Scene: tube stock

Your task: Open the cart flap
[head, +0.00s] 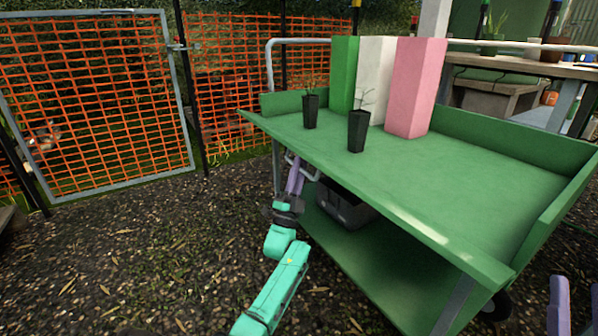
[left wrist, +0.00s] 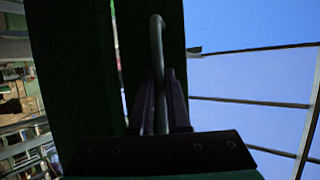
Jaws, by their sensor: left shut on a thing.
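The green cart (head: 470,190) stands at the centre right of the head view. Raised walls show at its back, left and right; no raised wall shows along its near edge. A grey metal handle (head: 303,166) sits below the near edge, at the left. My left gripper (head: 294,178) is shut on this handle. In the left wrist view, the handle (left wrist: 157,50) stands between the purple fingers, in front of dark green panels. I cannot clearly tell the flap's outline from the cart top. My right gripper (head: 577,286) is partly in view at bottom right, fingers apart and empty.
Two black pots with seedlings (head: 310,110) (head: 357,130) and green, white and pink blocks (head: 415,88) stand on the cart. A dark crate (head: 345,206) sits on the lower shelf. An orange mesh fence (head: 95,100) stands behind. Ground at left is clear.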

